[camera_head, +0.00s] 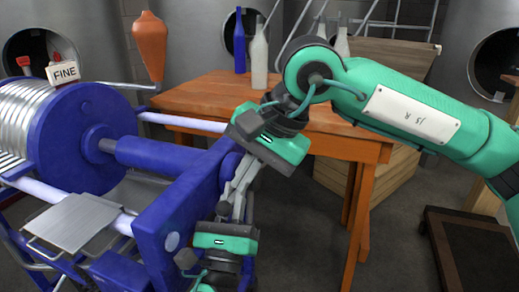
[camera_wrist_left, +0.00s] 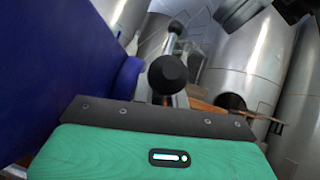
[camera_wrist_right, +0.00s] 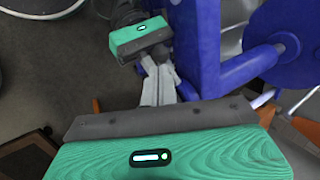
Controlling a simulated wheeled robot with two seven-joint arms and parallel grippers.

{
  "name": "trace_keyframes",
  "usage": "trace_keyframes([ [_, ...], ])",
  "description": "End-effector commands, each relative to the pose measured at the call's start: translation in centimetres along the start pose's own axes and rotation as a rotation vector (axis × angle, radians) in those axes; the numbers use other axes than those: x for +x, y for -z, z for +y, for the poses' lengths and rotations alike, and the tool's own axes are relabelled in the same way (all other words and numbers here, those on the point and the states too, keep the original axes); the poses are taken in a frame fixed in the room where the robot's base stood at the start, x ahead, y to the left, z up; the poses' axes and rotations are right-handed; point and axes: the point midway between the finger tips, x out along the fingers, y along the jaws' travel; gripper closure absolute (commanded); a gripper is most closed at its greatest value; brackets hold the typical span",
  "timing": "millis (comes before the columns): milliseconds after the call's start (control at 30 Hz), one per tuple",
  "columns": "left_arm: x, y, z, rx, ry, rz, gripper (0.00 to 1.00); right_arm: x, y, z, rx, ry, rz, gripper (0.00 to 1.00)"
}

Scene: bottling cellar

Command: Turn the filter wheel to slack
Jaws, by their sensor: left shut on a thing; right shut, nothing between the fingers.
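The filter wheel shows best in the left wrist view as a metal bar with black ball knobs (camera_wrist_left: 167,75), close in front of my left gripper. In the head view it is mostly hidden behind the grippers, at the right end of the blue filter press (camera_head: 170,215). My left gripper (camera_head: 226,207) reaches up from below and is shut on part of the wheel; the exact contact is hard to see. My right gripper (camera_head: 238,182) comes down from above, shut and empty, its fingers close to the left gripper's. Both grippers' fingers also show in the right wrist view, near the blue frame (camera_wrist_right: 205,50).
A wooden table (camera_head: 330,140) with bottles (camera_head: 259,55) stands behind the press, under my right arm.

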Motion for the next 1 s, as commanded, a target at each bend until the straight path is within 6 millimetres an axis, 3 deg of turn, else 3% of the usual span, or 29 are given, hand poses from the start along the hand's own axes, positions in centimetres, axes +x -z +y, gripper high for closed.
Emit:
trace_keyframes([
  [100,0.0,0.1,0.0,0.0,0.0,0.002,1.0,2.2,0.0,0.0,0.0,-0.001,-0.002,1.0],
  [300,0.0,0.1,0.0,0.0,0.0,0.002,1.0,4.2,0.0,0.0,-0.001,0.001,-0.002,1.0],
  [767,0.0,0.1,0.0,0.0,0.0,0.002,1.0,4.8,-0.1,0.1,-0.001,0.001,-0.003,1.0],
  [1000,0.0,0.0,-0.1,0.0,0.002,-0.001,1.0,6.5,-0.4,0.5,0.001,-0.003,-0.005,1.0],
])
